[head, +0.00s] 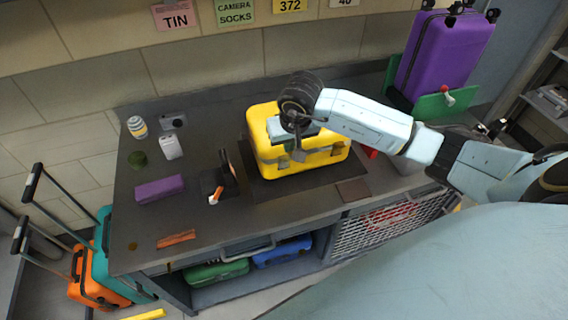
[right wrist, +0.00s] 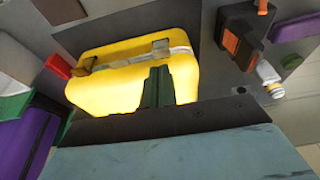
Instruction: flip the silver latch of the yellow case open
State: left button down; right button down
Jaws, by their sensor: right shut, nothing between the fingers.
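The yellow case (head: 270,168) stands on a dark mat on the workbench, and its yellow body fills the middle of the right wrist view (right wrist: 110,92). A grey band runs along its front side, with two latch-like fittings in the right wrist view: one at the left (right wrist: 86,65) and one nearer the middle (right wrist: 160,47). I cannot tell whether either is open. My right gripper (head: 298,155) is over the case's front upper edge, fingers pointing down, shut and empty. Its dark fingers (right wrist: 157,88) overlap the case in the right wrist view; contact is unclear. My left gripper is out of view.
A dark holder (head: 213,186) with an orange-tipped item stands left of the case. A purple suitcase (head: 446,50) stands at the back right. The front left bench is mostly clear.

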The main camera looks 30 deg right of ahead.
jog(key=b, duration=0.3)
send_over(286, 160)
jog(key=s, duration=0.1)
jog(key=f, duration=0.4)
jog(key=shift+s+a+f, duration=0.15)
jog(key=shift+s+a, duration=0.05)
jog(key=shift+b+x, duration=1.05)
jog(key=shift+x, duration=0.1)
